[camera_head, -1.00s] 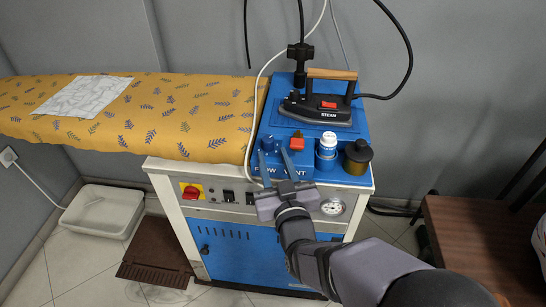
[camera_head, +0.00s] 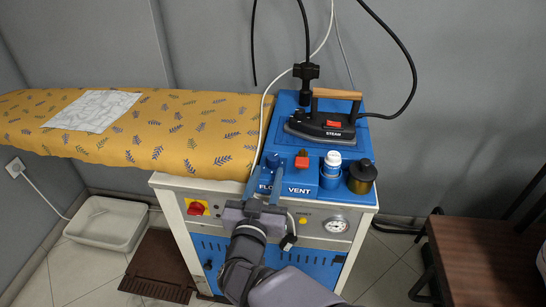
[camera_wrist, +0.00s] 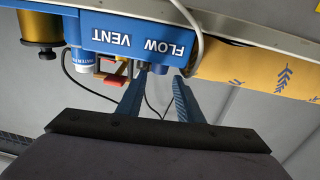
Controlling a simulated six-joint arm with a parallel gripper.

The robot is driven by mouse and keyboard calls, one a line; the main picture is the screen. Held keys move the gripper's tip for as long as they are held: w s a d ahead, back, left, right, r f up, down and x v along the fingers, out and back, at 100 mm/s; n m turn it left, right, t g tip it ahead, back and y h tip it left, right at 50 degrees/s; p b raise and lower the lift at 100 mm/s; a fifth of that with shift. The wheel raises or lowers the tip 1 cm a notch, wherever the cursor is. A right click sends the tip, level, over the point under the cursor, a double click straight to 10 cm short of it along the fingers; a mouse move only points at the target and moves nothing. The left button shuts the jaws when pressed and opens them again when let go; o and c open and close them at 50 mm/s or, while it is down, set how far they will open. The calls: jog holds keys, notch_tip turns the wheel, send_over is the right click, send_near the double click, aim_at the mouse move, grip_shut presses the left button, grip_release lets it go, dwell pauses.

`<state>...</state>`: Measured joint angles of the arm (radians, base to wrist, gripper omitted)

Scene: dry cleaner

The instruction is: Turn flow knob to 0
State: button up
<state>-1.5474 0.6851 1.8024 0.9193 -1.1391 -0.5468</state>
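In the wrist view my gripper (camera_wrist: 159,80) is clearly open. The knob's pointer and scale cannot be made out.
The red vent knob (camera_head: 301,161) stands right of the flow knob. The yellow ironing board (camera_head: 190,125) is left. A white cable (camera_head: 266,100) passes close by.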

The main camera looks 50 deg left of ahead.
aim_at(272, 162)
jog(key=shift+p+x, duration=0.35)
jog(key=shift+x, duration=3.35)
jog(key=shift+c, duration=0.2)
jog(key=c, duration=0.7)
